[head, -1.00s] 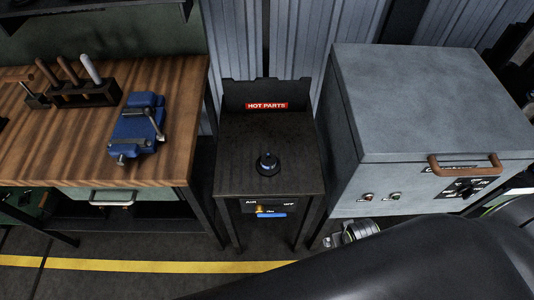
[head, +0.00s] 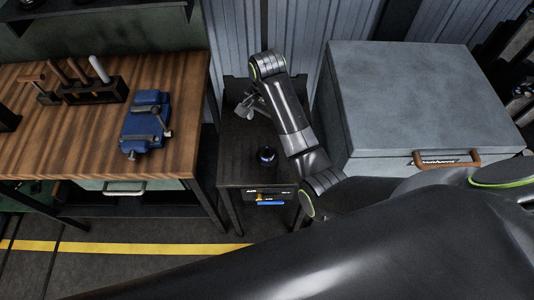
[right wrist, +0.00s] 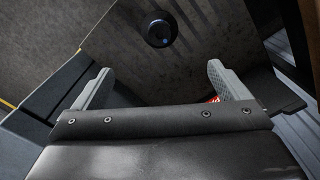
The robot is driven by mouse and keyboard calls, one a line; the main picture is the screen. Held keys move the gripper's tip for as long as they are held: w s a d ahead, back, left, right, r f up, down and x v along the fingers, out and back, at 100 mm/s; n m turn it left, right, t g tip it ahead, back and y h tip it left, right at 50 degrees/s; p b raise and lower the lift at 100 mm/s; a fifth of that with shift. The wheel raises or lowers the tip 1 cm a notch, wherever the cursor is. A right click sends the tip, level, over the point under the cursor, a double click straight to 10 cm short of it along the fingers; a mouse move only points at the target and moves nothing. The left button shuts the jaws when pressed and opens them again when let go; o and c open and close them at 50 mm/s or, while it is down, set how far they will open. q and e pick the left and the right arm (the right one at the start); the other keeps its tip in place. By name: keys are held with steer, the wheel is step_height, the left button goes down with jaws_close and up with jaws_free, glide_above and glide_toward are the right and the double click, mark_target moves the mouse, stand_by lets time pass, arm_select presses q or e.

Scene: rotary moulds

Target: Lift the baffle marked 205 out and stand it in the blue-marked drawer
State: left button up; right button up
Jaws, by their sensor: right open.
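My right gripper (head: 246,108) is over the back of the dark hot-parts stand (head: 240,165), to the left of my forearm. In the right wrist view the right gripper (right wrist: 162,82) has its two grey fingers wide apart with nothing between them. A round black knob (head: 267,155) stands on the stand top, apart from the gripper. The knob also shows beyond the fingers in the right wrist view (right wrist: 158,29). My left gripper is not in view.
A wooden bench (head: 60,140) at left carries a blue vise (head: 146,122) and a tool rack (head: 95,92). A closed drawer (head: 124,188) is below it. A large grey box (head: 415,95) with a brown handle (head: 447,160) stands right of the stand.

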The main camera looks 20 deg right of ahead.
steer(key=b, duration=0.2)
glide_toward(267, 151)
step_height(267, 151, down, 5)
steer(key=shift+s+f, duration=0.1)
steer(key=shift+f+p, duration=0.75)
steer(key=shift+f, duration=2.1)
steer(key=c, duration=1.2)
steer(key=shift+r, duration=0.1)
steer(key=shift+c, duration=0.2)
step_height(267, 151, up, 10)
steer(key=shift+b, duration=0.4)
